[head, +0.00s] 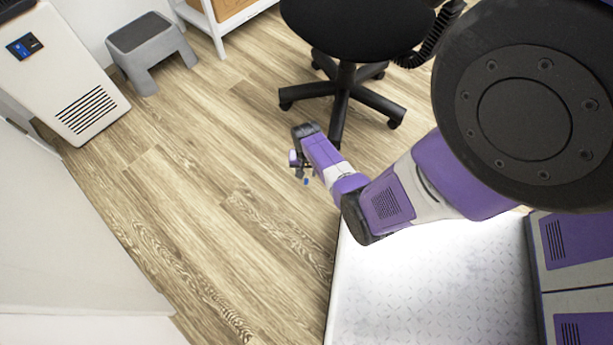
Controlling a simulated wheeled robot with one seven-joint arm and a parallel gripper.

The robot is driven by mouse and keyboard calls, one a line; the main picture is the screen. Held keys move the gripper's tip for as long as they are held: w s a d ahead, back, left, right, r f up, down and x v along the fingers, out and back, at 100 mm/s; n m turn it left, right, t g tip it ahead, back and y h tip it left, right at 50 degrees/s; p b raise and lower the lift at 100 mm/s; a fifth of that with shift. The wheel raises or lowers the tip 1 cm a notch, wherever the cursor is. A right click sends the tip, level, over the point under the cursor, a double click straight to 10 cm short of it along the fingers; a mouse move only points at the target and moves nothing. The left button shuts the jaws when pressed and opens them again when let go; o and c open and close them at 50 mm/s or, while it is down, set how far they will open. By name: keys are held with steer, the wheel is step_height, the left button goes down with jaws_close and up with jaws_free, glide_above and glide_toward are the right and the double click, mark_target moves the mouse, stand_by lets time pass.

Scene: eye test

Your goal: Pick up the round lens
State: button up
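I see no round lens in the head view. My arm reaches out from the right, and my gripper (299,172) is small at its far end, over the wood floor. The gripper is seen from above and is too small to tell whether its fingers are open or shut. A tiny blue spot shows beside it; I cannot tell whether it is part of the gripper or a separate thing.
A black swivel chair (345,30) stands just beyond my gripper. A grey step stool (143,38), a white appliance (60,65) with a vent and a white shelf frame (211,30) stand at the back left. The wood floor (200,170) left of my arm is clear.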

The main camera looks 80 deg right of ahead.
mark_target(306, 180)
steer(key=shift+d+f+m+y+b, duration=0.4)
steer(key=shift+d+f+b, duration=0.05)
steer(key=shift+d+f, duration=0.25)
steer(key=shift+f, duration=0.3)
step_height(306, 180, down, 7)
steer(key=b, duration=0.6)
jaws_close()
